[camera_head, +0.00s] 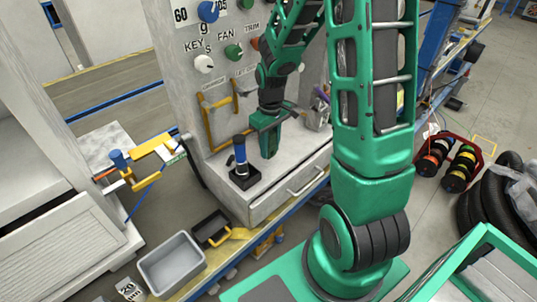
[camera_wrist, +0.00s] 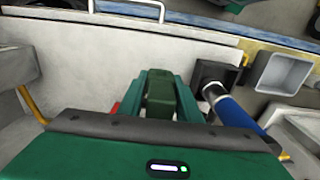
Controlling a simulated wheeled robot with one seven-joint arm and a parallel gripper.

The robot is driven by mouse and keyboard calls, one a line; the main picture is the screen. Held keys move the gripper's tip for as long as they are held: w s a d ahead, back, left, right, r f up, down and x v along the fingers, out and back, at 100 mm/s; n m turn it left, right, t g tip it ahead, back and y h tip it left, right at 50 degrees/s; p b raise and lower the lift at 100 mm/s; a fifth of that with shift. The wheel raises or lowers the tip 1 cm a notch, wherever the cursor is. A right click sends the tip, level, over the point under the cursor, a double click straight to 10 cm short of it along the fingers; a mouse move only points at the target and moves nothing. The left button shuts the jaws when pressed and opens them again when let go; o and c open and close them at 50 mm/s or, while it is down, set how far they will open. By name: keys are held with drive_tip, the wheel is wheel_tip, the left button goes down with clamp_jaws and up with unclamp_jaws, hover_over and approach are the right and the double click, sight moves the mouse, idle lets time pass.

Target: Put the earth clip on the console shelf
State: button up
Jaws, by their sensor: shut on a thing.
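My gripper (camera_head: 270,147) is over the right middle of the pale console shelf (camera_head: 222,206), pointing down. In the wrist view its two green fingers (camera_wrist: 161,84) are shut on a dark green blocky piece (camera_wrist: 160,97), which looks like the earth clip. In the head view the fingers largely hide the clip. The gripper's lower end is close to the shelf top; I cannot tell whether the clip touches it. The shelf's pale surface also shows in the wrist view (camera_wrist: 95,55).
A blue-handled tool (camera_head: 240,150) stands in a black holder (camera_head: 244,177) on the shelf, left of my gripper. A yellow handle (camera_head: 208,125) juts from the console panel (camera_head: 190,75) behind. A grey bin (camera_head: 171,265) and small black tray (camera_head: 212,228) sit lower left.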

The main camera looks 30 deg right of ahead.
sight(271, 133)
drive_tip(key=shift+f, duration=2)
drive_tip(key=o, duration=1.1)
wheel_tip(271, 133, up, 12)
drive_tip(key=shift+f, duration=0.1)
drive_tip(key=shift+s+d+r, duration=0.1)
drive_tip(key=shift+s+r, duration=0.1)
drive_tip(key=shift+r, duration=0.1)
drive_tip(key=s+d+r+m, duration=0.1)
drive_tip(key=s+r+m, duration=0.2)
drive_tip(key=s, duration=0.5)
drive_tip(key=s+d+r+m, duration=0.1)
drive_tip(key=s+r+m, duration=0.1)
drive_tip(key=s, duration=0.6)
drive_tip(key=s+d+r+m, duration=0.1)
drive_tip(key=s+r+m, duration=0.2)
drive_tip(key=s, duration=0.4)
drive_tip(key=shift+s+d+r+m, duration=0.3)
drive_tip(key=shift+s+r, duration=0.05)
drive_tip(key=shift+s, duration=0.05)
